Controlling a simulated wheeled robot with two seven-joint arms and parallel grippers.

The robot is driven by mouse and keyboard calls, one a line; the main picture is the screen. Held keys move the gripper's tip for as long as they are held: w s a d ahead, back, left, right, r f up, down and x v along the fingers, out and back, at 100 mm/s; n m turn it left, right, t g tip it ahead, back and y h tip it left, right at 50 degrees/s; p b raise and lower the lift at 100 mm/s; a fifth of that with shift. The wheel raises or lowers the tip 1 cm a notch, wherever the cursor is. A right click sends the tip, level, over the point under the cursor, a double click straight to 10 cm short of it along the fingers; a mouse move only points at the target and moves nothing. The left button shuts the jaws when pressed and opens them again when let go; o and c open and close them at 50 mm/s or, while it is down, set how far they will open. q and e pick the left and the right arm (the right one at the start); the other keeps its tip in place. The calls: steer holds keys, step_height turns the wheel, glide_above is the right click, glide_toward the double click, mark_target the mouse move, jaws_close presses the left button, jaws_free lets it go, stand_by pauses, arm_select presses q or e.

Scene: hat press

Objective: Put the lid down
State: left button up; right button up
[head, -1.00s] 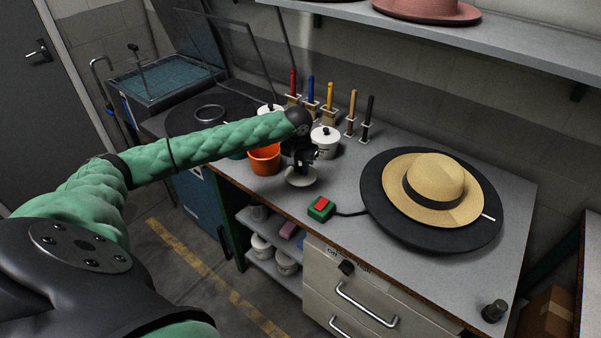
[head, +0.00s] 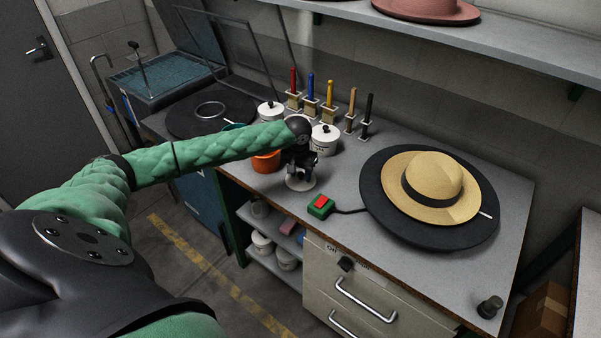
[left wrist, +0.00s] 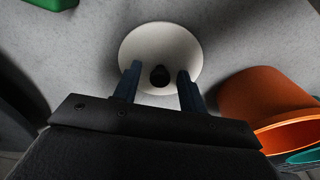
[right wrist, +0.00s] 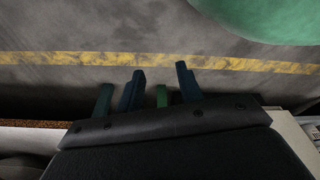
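The white round lid (head: 300,183) with a black knob lies on the grey worktop, apparently flat, near the front edge. In the left wrist view the lid (left wrist: 160,42) sits directly below my left gripper (left wrist: 157,78). The fingers stand apart on either side of the knob, with gaps between. In the head view my left gripper (head: 299,163) is just above the lid and hides part of it. My right gripper (right wrist: 159,82) shows only in the right wrist view, open and empty above the floor.
An orange pot (head: 266,163) stands close left of the lid. White lidded pots (head: 324,140) and brush holders stand behind. A green box with a red button (head: 320,207) lies front right, and a straw hat (head: 436,185) on a black disc lies farther right.

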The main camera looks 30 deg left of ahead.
mark_target(301, 174)
steer(key=shift+f, duration=0.1)
arm_select(q)
steer(key=shift+r, duration=0.3)
step_height(301, 174, up, 2)
steer(key=shift+s+r+b, duration=0.15)
steer(key=shift+r+b, duration=0.1)
steer(key=shift+b, duration=0.45)
step_height(301, 174, up, 9)
steer(key=s+b, duration=0.1)
steer(key=b, duration=0.1)
arm_select(e)
steer(key=w+a+r, duration=0.3)
steer(key=r, duration=0.3)
steer(key=shift+w+r, duration=0.25)
steer(key=shift+r, duration=0.05)
arm_select(q)
steer(key=shift+d, duration=0.1)
arm_select(e)
steer(key=shift+w, duration=0.15)
